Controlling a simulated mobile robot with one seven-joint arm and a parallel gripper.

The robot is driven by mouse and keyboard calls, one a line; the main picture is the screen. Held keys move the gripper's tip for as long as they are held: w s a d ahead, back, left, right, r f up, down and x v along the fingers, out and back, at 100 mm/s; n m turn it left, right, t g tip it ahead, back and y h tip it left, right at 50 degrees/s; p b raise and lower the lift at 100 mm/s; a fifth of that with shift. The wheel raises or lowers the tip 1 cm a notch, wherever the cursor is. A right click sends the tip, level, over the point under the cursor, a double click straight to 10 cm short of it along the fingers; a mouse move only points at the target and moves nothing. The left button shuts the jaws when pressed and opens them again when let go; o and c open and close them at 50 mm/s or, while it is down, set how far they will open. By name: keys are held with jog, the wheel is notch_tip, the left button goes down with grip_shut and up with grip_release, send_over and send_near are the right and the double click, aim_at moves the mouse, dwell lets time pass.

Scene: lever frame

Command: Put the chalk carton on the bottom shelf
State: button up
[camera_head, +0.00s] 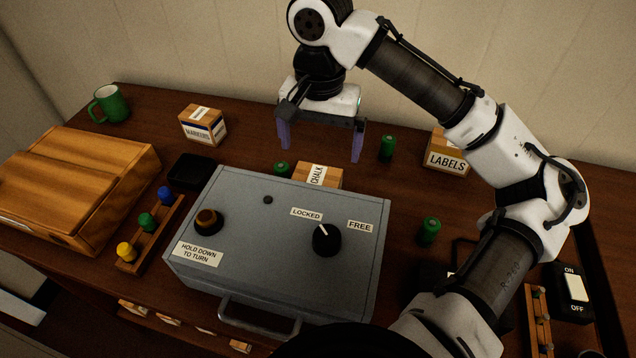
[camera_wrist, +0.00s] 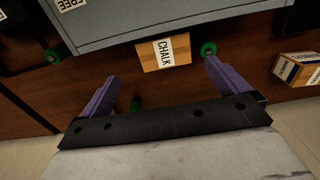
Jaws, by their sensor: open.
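The chalk carton (camera_head: 330,177) is a small brown box with a white CHALK label. It stands on the table behind the grey box, whose back edge hides its lower part in the head view. My gripper (camera_head: 321,147) is open and empty, its purple fingers pointing down above and behind the carton. In the wrist view the carton (camera_wrist: 164,52) lies beyond the fingertips of my gripper (camera_wrist: 161,73), roughly between them and not touched. I cannot clearly make out the bottom shelf; small pale items show below the table's front edge.
The grey box (camera_head: 270,260) has a front handle and a knob (camera_head: 326,240) with its mark toward LOCKED. Green pegs (camera_head: 282,168) (camera_head: 387,148) stand near the carton. The markers carton (camera_head: 203,126) is left, the labels carton (camera_head: 447,157) right. A wooden box (camera_head: 75,190) sits far left.

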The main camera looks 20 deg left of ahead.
aim_at(317, 175)
notch_tip(317, 175, down, 4)
jog(key=shift+f, duration=0.2)
jog(key=shift+w+a+f+p, duration=0.15)
jog(key=shift+f+p, duration=0.15)
jog(key=shift+f, duration=1)
jog(key=shift+w+a+f+p, duration=0.15)
jog(key=shift+f+p, duration=0.15)
jog(key=shift+f, duration=1)
jog(key=c, duration=1.1)
jog(key=shift+c, duration=0.2)
jog(key=shift+r, duration=0.1)
notch_tip(317, 175, up, 20)
jog(key=shift+b, duration=0.4)
jog(key=shift+s, duration=0.1)
